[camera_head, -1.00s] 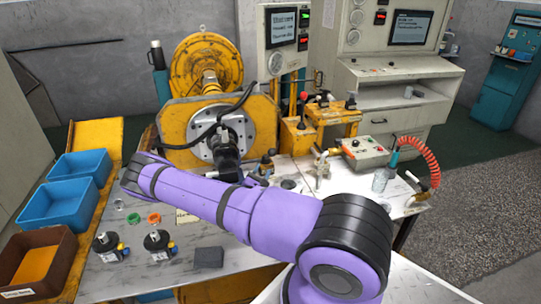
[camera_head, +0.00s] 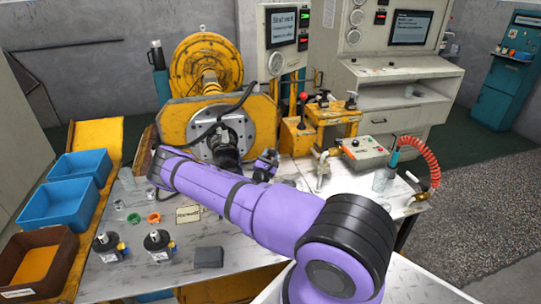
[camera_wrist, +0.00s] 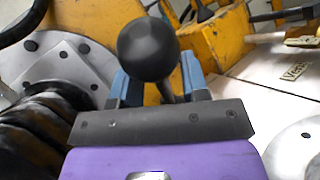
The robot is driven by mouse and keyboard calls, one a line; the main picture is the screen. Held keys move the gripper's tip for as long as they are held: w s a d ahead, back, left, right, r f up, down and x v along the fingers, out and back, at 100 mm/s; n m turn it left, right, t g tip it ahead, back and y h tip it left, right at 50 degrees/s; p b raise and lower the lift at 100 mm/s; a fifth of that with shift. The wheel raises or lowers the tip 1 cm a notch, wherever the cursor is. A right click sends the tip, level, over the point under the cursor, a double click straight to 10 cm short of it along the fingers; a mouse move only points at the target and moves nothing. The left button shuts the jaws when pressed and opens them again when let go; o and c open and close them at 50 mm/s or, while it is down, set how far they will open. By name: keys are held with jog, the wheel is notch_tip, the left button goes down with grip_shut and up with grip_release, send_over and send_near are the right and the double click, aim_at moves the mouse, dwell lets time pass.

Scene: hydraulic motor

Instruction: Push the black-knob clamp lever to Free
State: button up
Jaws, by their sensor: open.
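The black-knob clamp lever shows in the wrist view as a large black ball knob (camera_wrist: 148,48) on a thin grey rod. My gripper (camera_wrist: 156,88) is open, with one blue-grey finger on each side of the rod below the knob. I cannot tell whether either finger touches the rod. In the head view my gripper (camera_head: 266,166) is small, beside the front of the yellow motor stand (camera_head: 262,122). The lever is not clear there, and any Free marking cannot be read.
The black ribbed motor shaft part (camera_wrist: 40,130) and its flange plate (camera_wrist: 65,65) are close on the left in the wrist view. A red-knob lever (camera_head: 304,97) and other black-knobbed fixtures (camera_head: 350,102) stand to the right. Blue bins (camera_head: 62,205) are at the left.

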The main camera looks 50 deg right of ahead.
jog(key=shift+w+d+r, duration=0.1)
jog(key=shift+w+d, duration=0.05)
jog(key=shift+d, duration=0.1)
grip_shut()
